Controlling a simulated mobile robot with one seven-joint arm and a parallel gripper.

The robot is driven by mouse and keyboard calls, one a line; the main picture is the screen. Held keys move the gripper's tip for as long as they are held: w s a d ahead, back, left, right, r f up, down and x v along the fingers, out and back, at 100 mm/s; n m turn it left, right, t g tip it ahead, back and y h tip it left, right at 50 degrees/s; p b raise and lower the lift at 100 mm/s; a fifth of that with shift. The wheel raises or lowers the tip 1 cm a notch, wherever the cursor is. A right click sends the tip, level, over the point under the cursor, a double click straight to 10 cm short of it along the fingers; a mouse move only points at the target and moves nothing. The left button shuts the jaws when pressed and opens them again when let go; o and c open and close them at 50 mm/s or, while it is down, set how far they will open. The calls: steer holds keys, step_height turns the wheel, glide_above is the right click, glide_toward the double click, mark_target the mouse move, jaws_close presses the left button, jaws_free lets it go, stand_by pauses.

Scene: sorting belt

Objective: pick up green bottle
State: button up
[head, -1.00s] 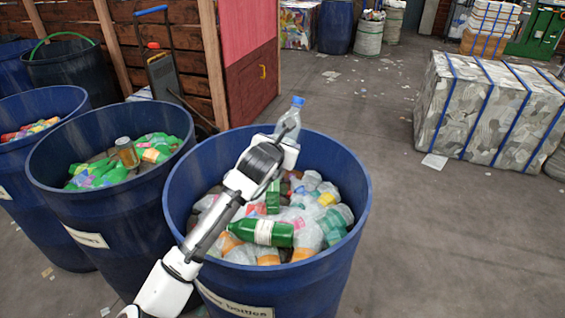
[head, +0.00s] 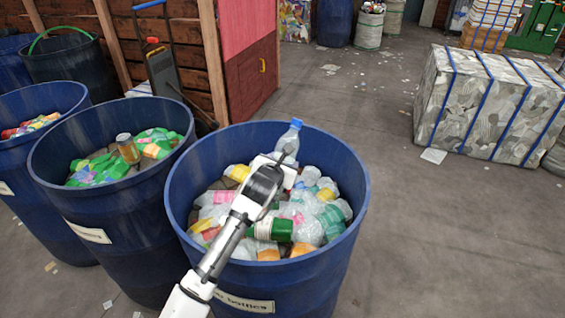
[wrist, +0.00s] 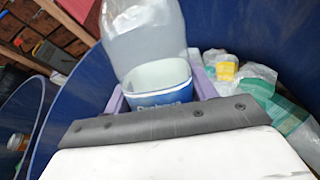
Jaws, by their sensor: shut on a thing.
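A green bottle (head: 282,231) with a pale label lies among clear bottles in the nearest blue barrel (head: 357,205), partly behind my arm in the head view. My gripper (wrist: 160,92) is over this barrel, on the far side of the green bottle and apart from it. It is shut on a clear bottle (head: 288,142) with a blue cap. In the wrist view this clear bottle (wrist: 147,42) stands between the purple fingers, with a blue and white band (wrist: 160,95) at the fingers.
The middle barrel (head: 90,205) holds green bottles and a brown jar (head: 127,148). Another blue barrel (head: 15,160) stands at the far left. A strapped bale (head: 490,105) stands at the right. Floor between the near barrel and bale is clear apart from scraps.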

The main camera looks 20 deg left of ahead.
steer(key=shift+f+b, duration=0.4)
steer(key=shift+b, duration=0.1)
steer(key=o, duration=1)
steer(key=shift+o, duration=0.2)
steer(key=shift+r, duration=0.2)
